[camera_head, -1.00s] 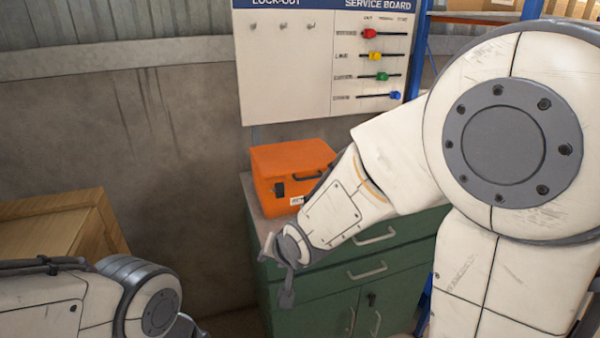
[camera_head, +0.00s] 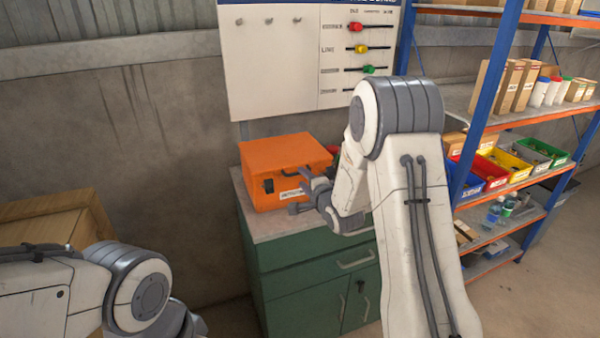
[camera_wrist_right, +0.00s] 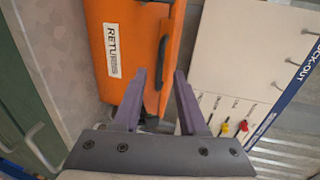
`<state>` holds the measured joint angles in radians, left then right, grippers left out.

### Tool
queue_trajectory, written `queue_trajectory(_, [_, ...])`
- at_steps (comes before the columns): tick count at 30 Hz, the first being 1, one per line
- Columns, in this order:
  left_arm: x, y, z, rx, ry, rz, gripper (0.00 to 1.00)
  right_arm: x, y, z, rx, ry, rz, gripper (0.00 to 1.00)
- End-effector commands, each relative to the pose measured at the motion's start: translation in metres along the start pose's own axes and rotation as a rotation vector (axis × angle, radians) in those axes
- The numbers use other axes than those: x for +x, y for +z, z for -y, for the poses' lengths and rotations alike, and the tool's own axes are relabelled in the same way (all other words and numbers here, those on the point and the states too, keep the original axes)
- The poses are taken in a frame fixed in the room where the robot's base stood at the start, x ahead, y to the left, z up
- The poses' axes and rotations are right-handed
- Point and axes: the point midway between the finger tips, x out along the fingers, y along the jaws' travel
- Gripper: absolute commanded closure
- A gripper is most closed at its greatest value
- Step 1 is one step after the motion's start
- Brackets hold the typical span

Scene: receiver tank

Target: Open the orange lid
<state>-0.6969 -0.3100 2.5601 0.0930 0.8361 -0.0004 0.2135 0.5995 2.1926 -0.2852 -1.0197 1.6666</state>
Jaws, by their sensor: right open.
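An orange box with an orange lid (camera_head: 285,150) stands on the green cabinet's top, and the lid is down. The box front (camera_wrist_right: 107,45) fills the upper middle of the right wrist view, with a white "RETURNS" label (camera_wrist_right: 113,50) and a dark handle (camera_wrist_right: 163,55). My right gripper (camera_head: 296,190) is open at the front of the box. In the right wrist view its two fingers (camera_wrist_right: 160,76) point at the box front near the handle; whether they touch it I cannot tell. My left arm shows at the lower left, but its gripper is out of view.
The green cabinet (camera_head: 305,285) has a light top with bare room at the front. A service board (camera_head: 270,75) with coloured sliders hangs behind. A blue and orange shelf (camera_head: 500,115) with bins stands at right. A wooden crate (camera_head: 60,220) is at left.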

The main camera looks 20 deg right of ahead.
Motion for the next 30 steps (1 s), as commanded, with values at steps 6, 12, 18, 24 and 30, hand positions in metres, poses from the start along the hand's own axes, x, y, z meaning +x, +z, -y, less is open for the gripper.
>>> queue_trajectory(6, [-0.009,-0.001,-0.001,0.000,0.000,0.000,0.38,0.029,0.000,0.001,0.000,0.001,0.000,0.58])
queue_trajectory(12, [-0.010,-0.001,-0.001,0.000,0.000,0.000,0.38,0.036,0.000,0.000,0.000,0.000,0.000,0.58])
queue_trajectory(18, [-0.010,-0.001,-0.001,0.000,0.000,0.000,0.38,0.036,0.000,0.000,-0.001,0.000,0.000,0.62])
queue_trajectory(24, [-0.010,-0.001,-0.001,0.000,0.000,0.000,0.38,0.036,0.000,0.000,-0.001,0.001,0.000,1.00])
queue_trajectory(30, [-0.010,-0.001,-0.001,0.000,0.000,0.000,0.38,0.035,0.000,0.000,-0.001,0.001,-0.001,1.00])
